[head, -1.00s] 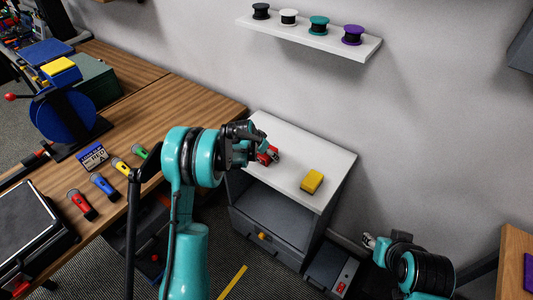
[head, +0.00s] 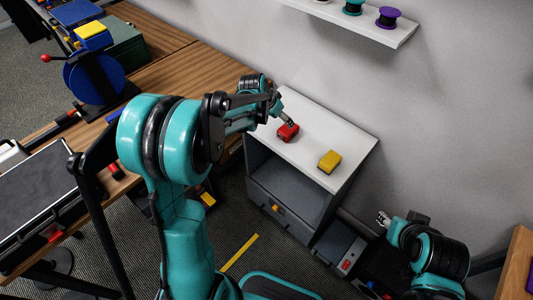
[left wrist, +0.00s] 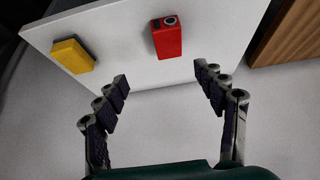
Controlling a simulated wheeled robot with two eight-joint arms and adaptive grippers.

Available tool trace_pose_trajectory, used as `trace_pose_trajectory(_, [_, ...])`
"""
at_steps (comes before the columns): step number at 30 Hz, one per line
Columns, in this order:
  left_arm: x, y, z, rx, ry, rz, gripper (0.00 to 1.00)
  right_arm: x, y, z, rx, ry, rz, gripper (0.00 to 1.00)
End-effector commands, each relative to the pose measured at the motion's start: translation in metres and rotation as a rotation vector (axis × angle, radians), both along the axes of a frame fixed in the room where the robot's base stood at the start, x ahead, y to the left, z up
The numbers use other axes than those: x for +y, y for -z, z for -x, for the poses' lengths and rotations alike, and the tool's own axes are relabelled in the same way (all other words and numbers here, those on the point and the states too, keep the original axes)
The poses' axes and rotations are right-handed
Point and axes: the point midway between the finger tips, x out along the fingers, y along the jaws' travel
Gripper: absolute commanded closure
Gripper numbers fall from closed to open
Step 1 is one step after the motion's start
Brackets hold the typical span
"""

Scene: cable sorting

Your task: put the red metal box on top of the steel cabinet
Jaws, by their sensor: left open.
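The red metal box (head: 288,132) lies on the white top of the steel cabinet (head: 318,118), near its left side. In the left wrist view the red box (left wrist: 167,38) rests on the cabinet top (left wrist: 125,55), with a round dark-centred fitting at one end. My left gripper (head: 284,113) is just behind the box in the head view. In the left wrist view its fingers (left wrist: 160,85) are spread apart and empty, and the box is beyond the fingertips, not touching them. My right gripper (head: 383,219) is low, right of the cabinet; its fingers are too small to judge.
A yellow box (head: 329,161) sits on the cabinet top, right of the red one. A wall shelf (head: 365,25) with spools hangs above. The wooden workbench (head: 150,75) stands left of the cabinet. An open compartment and a drawer face the front.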

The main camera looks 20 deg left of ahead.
Motion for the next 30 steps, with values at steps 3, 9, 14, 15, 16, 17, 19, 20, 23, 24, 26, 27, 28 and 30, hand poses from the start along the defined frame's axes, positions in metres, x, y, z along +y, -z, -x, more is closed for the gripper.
trace_pose_trajectory(3, [-0.015, -0.039, 0.046, -0.006, -0.052, -0.004, 0.30, 0.000, 0.000, 0.000, 0.000, 0.000, 0.000, 0.60])
trace_pose_trajectory(9, [-0.033, -0.080, 0.129, -0.026, -0.150, -0.004, 0.30, 0.000, 0.000, 0.000, 0.000, 0.000, 0.000, 0.60])
trace_pose_trajectory(14, [-0.042, -0.090, 0.196, -0.051, -0.223, 0.000, 0.30, 0.000, 0.000, 0.000, 0.000, 0.000, 0.000, 0.60])
trace_pose_trajectory(15, [-0.043, -0.089, 0.211, -0.057, -0.239, 0.003, 0.30, 0.000, 0.000, 0.000, 0.000, 0.000, 0.000, 0.60])
trace_pose_trajectory(16, [-0.044, -0.088, 0.222, -0.061, -0.252, 0.004, 0.30, 0.000, 0.000, 0.000, 0.000, 0.000, 0.000, 0.60])
trace_pose_trajectory(17, [-0.044, -0.086, 0.232, -0.066, -0.262, 0.006, 0.30, 0.000, 0.000, 0.000, 0.000, 0.000, 0.000, 0.60])
trace_pose_trajectory(19, [-0.045, -0.082, 0.251, -0.077, -0.285, 0.010, 0.30, 0.000, 0.000, 0.000, 0.000, 0.000, 0.000, 0.60])
trace_pose_trajectory(20, [-0.046, -0.080, 0.257, -0.081, -0.293, 0.011, 0.30, 0.000, 0.000, 0.000, 0.000, 0.000, 0.000, 0.60])
trace_pose_trajectory(23, [-0.046, -0.075, 0.273, -0.090, -0.314, 0.016, 0.30, 0.000, 0.000, 0.000, 0.000, 0.000, 0.000, 0.60])
trace_pose_trajectory(24, [-0.046, -0.073, 0.276, -0.093, -0.320, 0.017, 0.30, 0.000, 0.000, 0.000, 0.000, 0.000, 0.000, 0.60])
trace_pose_trajectory(26, [-0.046, -0.072, 0.280, -0.096, -0.324, 0.018, 0.30, 0.000, 0.000, 0.000, 0.000, 0.000, 0.000, 0.60])
trace_pose_trajectory(27, [-0.046, -0.071, 0.281, -0.097, -0.327, 0.019, 0.30, 0.000, 0.000, 0.000, 0.000, 0.000, 0.000, 0.60])
trace_pose_trajectory(28, [-0.046, -0.071, 0.281, -0.098, -0.327, 0.020, 0.30, 0.000, 0.000, 0.000, 0.000, 0.000, 0.000, 0.60])
trace_pose_trajectory(30, [-0.046, -0.071, 0.281, -0.098, -0.327, 0.020, 0.30, 0.000, 0.000, 0.000, 0.000, 0.000, 0.000, 0.60])
